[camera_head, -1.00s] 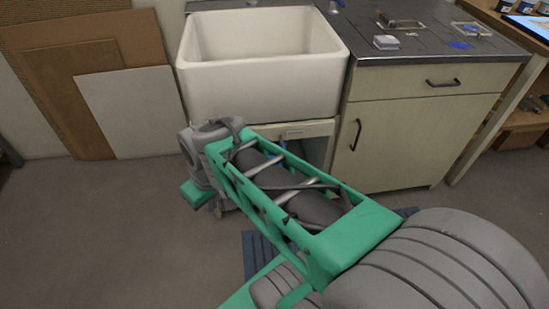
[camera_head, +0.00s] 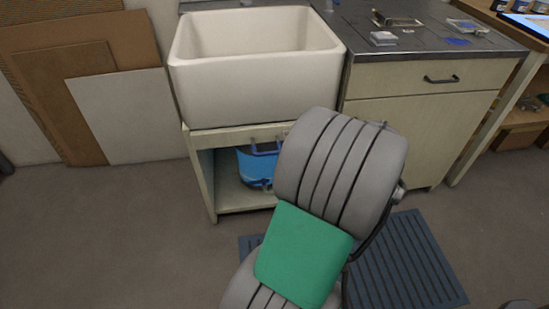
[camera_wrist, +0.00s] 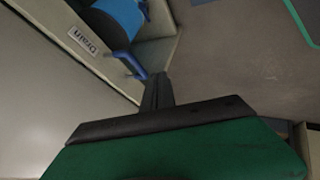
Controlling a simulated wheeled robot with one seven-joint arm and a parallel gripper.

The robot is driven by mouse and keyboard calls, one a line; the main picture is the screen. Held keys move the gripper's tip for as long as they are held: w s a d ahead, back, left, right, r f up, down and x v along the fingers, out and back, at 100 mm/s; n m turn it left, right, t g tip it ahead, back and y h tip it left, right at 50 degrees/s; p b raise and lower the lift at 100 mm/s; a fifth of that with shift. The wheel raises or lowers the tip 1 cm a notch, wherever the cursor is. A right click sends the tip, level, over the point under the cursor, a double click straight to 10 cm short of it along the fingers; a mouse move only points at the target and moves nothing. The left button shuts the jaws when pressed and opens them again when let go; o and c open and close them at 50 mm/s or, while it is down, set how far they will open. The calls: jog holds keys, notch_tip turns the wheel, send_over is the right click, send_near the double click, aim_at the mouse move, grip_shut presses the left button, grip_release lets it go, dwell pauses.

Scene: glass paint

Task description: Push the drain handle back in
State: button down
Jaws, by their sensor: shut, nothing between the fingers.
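In the wrist view a white label reading "Drain" (camera_wrist: 82,40) is on the pale cabinet rail (camera_wrist: 108,68). A blue bar-like handle (camera_wrist: 130,62) sticks out beside that rail. My gripper (camera_wrist: 158,77) is shut and empty, its dark fingertips close to the end of the blue handle. I cannot tell whether they touch. In the head view the rail (camera_head: 235,138) runs below the white sink (camera_head: 255,92). There my arm hides my gripper and the right part of the rail.
A blue bucket (camera_head: 256,170) stands in the open cabinet under the sink and shows in the wrist view (camera_wrist: 118,14). A closed cabinet (camera_head: 425,115) is to the right. A slatted blue mat (camera_head: 405,265) lies on the floor.

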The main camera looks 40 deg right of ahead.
jog(key=w+d+f+b, duration=0.1)
jog(key=w+f+b, duration=0.2)
jog(key=w+f, duration=0.3)
jog(key=w, duration=0.3)
jog(key=shift+w+d+f, duration=0.25)
jog(key=shift+w+f, duration=0.05)
jog(key=shift+f, duration=0.1)
